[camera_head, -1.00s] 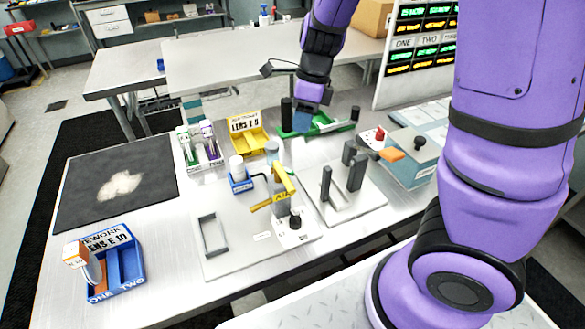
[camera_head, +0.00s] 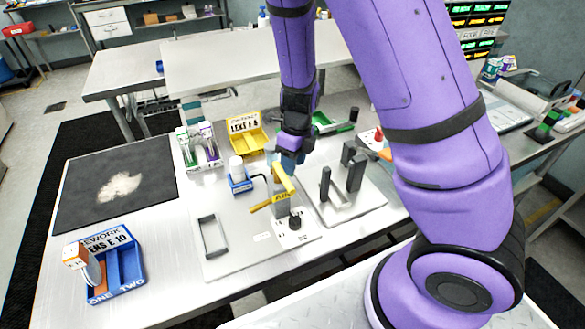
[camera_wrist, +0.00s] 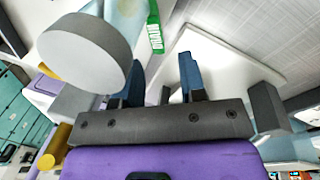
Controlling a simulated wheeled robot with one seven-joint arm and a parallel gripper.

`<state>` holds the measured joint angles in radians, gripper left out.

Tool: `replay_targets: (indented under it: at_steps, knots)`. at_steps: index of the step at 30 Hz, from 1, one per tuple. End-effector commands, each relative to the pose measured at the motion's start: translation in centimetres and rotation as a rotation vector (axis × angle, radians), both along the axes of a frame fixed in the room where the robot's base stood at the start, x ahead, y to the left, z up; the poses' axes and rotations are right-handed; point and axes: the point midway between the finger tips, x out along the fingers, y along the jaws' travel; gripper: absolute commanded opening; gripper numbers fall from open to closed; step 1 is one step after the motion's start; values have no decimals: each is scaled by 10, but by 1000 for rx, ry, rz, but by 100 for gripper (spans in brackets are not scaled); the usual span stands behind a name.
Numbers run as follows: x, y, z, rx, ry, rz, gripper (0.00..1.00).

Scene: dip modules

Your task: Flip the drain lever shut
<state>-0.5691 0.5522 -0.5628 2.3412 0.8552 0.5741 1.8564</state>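A yellow post (camera_head: 284,184) with dark lettering stands on a pale plate at the table's middle. A yellow lever-like bar (camera_head: 262,204) sticks out from it to the left, and a black knob (camera_head: 295,220) sits at its foot. I cannot tell which part is the drain lever. My gripper (camera_head: 289,160) points down just behind the top of the post, apparently apart from it. In the wrist view its two blue fingers (camera_wrist: 160,80) are spread with nothing between them. A grey round disc (camera_wrist: 85,52) and a yellow cylinder (camera_wrist: 55,145) show left of the fingers.
A white cup on a blue stand (camera_head: 240,178) is left of the post. Dark upright blocks (camera_head: 355,170) stand on a plate to the right. A yellow bin (camera_head: 247,138) is behind, a blue tray (camera_head: 125,270) front left. A dark mat (camera_head: 85,190) lies left.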

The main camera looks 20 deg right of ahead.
Motion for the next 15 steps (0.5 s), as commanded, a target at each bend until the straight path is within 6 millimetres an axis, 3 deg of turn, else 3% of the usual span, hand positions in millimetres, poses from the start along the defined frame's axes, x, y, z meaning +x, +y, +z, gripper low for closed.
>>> replay_targets:
  at_steps: [6, 15]
  knots:
    - [-2, 2, -21, 0, 0, -1, 38]
    - [-2, 3, -24, 0, -2, 1, 38]
